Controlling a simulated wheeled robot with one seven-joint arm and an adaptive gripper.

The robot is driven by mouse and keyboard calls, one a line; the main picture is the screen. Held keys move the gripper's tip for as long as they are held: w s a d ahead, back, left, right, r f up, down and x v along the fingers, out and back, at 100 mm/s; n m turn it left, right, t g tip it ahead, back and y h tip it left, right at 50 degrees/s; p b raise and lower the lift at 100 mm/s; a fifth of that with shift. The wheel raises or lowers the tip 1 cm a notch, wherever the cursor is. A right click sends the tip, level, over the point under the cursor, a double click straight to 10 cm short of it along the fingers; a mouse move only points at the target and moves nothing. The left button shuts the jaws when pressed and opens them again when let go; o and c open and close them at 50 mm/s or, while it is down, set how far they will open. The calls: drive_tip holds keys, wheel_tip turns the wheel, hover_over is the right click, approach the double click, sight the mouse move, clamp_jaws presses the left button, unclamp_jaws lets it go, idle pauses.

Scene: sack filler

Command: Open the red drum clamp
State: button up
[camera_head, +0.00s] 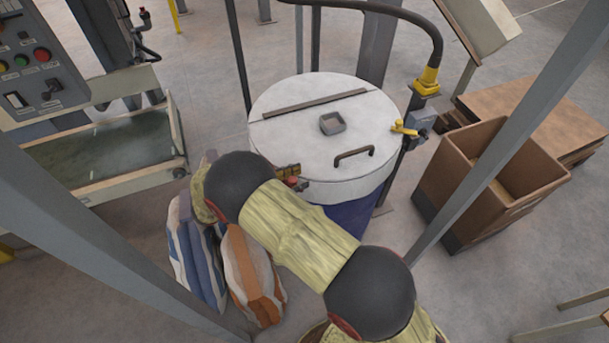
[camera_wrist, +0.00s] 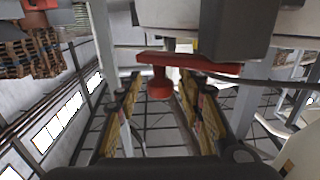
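The red drum clamp (camera_wrist: 160,82) shows in the wrist view as a flat red bar with a round knob hanging below it. My gripper (camera_wrist: 159,100) is open, its two yellow-padded fingers apart on either side of the knob. I see gaps between the knob and both fingers, and no clear contact. In the head view a small red part (camera_head: 291,181) shows by my gripper (camera_head: 289,171) at the front left rim of the white-lidded drum (camera_head: 300,120). My arm hides much of the drum's front there.
Striped sacks (camera_head: 252,275) lie below left of the drum. A brown bin (camera_head: 470,175) stands to the right. Grey posts (camera_head: 520,125) cross the near view.

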drive_tip(key=v, duration=0.8)
drive_tip(key=shift+a, duration=0.35)
idle(0.9)
